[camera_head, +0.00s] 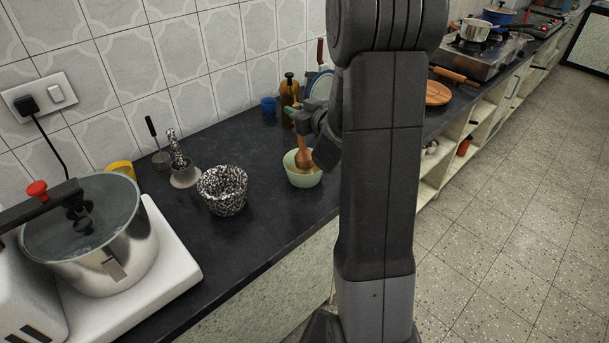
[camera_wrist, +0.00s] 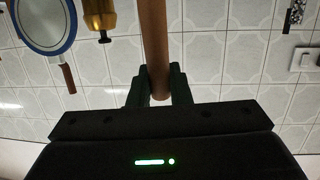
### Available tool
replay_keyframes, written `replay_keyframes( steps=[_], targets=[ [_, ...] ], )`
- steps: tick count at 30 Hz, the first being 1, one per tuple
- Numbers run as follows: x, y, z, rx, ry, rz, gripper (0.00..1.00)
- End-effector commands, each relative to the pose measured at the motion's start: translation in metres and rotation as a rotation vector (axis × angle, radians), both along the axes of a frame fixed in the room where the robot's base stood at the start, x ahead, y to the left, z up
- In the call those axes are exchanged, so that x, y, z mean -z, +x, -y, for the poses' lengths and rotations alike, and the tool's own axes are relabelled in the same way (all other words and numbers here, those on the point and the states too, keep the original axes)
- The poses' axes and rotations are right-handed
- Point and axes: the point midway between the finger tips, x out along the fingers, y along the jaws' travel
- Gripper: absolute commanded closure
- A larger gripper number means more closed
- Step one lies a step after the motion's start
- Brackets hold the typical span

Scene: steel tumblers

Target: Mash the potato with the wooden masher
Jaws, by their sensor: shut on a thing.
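My gripper (camera_head: 293,113) is above the counter in the head view, its green fingers shut on the wooden masher (camera_head: 303,155). In the wrist view the masher's brown handle (camera_wrist: 153,45) runs between the two fingers (camera_wrist: 157,84). The masher hangs about upright with its wider end low inside a pale green bowl (camera_head: 303,180) on the counter. Something yellowish, perhaps the potato (camera_head: 293,166), shows inside the bowl beside the masher. Most of the bowl's contents are hidden by the masher, the rim and my arm, so I cannot tell how mashed it is.
A black-and-white patterned basket (camera_head: 222,190) stands left of the bowl on the dark counter (camera_head: 255,230). A large steel pot (camera_head: 95,250) is further left. An amber bottle (camera_head: 289,90) and a blue cup (camera_head: 268,106) stand behind. A wooden board (camera_head: 437,94) lies right of my arm.

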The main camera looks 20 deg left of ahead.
Motion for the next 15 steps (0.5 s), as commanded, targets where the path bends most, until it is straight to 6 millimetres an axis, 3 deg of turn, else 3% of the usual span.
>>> replay_keyframes(
  steps=[1,8,15],
  targets=[
    [0.011,0.0,0.0,0.0,0.0,0.0,1.0],
    [0.034,0.0,0.0,0.0,0.001,0.0,1.0],
    [0.018,0.0,0.0,0.0,0.0,0.001,1.0]
  ],
)
